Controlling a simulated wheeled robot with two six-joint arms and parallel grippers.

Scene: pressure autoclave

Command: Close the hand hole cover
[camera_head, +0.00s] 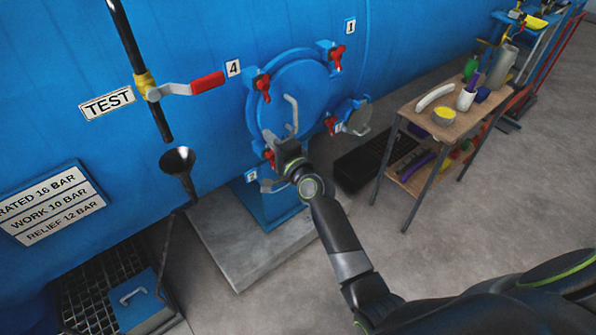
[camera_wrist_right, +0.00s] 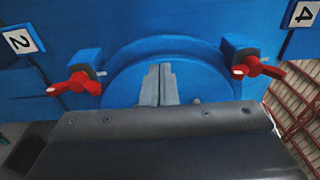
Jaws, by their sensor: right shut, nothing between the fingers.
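The round blue hand hole cover (camera_head: 310,85) is on the blue vessel wall, with a pale bar handle (camera_head: 291,112) on its face. It looks flat against its mount; whether it is fully seated I cannot tell. Red wing knobs stand around its rim, at the upper left (camera_head: 263,85), upper right (camera_head: 336,54) and lower left (camera_head: 270,157). My right gripper (camera_head: 286,145) is shut and empty in front of the cover's lower part, below the handle. In the right wrist view its fingers (camera_wrist_right: 158,85) point at the cover (camera_wrist_right: 200,78), between two red knobs. Contact is unclear. My left gripper is out of view.
A pipe with a red-handled valve (camera_head: 190,88) and a funnel (camera_head: 178,162) stand left of the cover. A grey-topped plinth (camera_head: 225,240) lies below. A wooden-topped cart (camera_head: 410,112) with bottles stands right. The floor in front is clear.

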